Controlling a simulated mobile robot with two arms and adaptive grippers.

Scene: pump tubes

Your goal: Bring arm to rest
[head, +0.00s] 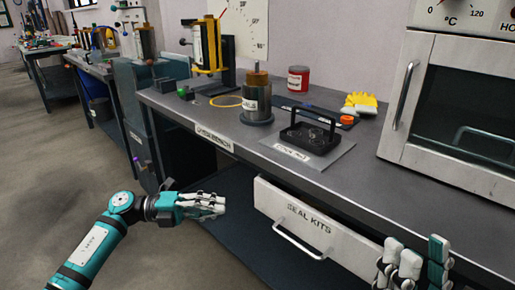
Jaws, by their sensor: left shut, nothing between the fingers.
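My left gripper (212,204) is at the end of the teal arm that comes in from the lower left. Its fingers are together with nothing between them. It is in the air in front of the workbench (345,195), left of the open SEAL KITS drawer (315,222). My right gripper (418,262) shows at the bottom right edge, in front of the bench. Its fingertips stand apart, with no object visible between them. Its lower part is cut off by the frame.
On the bench are a cylindrical pump part (257,100), a black-handled tray (318,135), a red can (298,79), yellow gloves (360,103) and a yellow press (207,45). An oven (455,100) stands right. The drawer juts out. Floor at left (50,180) is clear.

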